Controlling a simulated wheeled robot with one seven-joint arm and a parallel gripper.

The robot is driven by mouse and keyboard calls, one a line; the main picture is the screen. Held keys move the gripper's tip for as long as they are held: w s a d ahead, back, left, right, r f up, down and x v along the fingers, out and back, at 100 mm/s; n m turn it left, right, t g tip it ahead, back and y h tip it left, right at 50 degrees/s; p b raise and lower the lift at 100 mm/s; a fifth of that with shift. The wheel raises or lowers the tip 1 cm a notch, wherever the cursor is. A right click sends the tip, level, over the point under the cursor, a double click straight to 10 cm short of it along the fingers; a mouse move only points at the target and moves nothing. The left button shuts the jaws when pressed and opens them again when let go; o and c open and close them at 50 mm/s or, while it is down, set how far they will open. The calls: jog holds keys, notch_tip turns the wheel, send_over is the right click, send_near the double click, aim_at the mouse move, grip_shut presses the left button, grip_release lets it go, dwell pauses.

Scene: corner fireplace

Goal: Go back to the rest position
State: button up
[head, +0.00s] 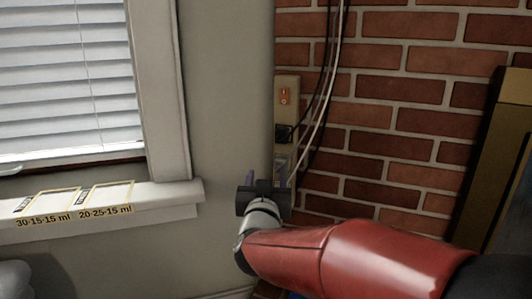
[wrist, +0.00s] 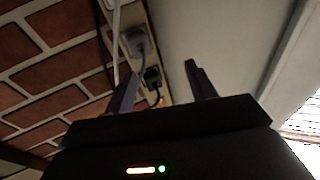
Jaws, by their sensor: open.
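My gripper (head: 268,183) is in the middle of the head view, at the end of my red arm, in front of the wall corner below an outlet strip. In the wrist view my gripper (wrist: 157,92) has its two fingers apart, with nothing between them. The outlet strip (head: 287,103) carries a red switch (head: 285,95) and a black plug (head: 283,133). A grey plug (wrist: 137,43) and a black plug (wrist: 152,77) show in the wrist view beyond the fingers. Whether the fingertips touch the strip cannot be told.
A brick wall (head: 400,120) stands behind the arm, with cables (head: 326,90) hanging down it. A window sill (head: 160,200) with labelled frames (head: 107,194) juts out at left. A yellowish panel (head: 490,150) stands at right. The plain wall (head: 228,90) is bare.

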jog(key=s+d+f+g+p, duration=0.1)
jog(key=s+d+g, duration=0.3)
jog(key=s, duration=0.5)
jog(key=s+d+f+g+y+p, duration=0.1)
jog(key=s+d+f+g, duration=0.3)
jog(key=s, duration=0.6)
jog(key=s+d+f+n+g+p, duration=0.1)
jog(key=s+d+g, duration=0.4)
jog(key=s, duration=0.5)
jog(key=shift+d+f+g+p, duration=0.4)
jog(key=shift+d+f+p, duration=0.5)
jog(key=shift+d, duration=0.25)
jog(key=shift+r, duration=0.15)
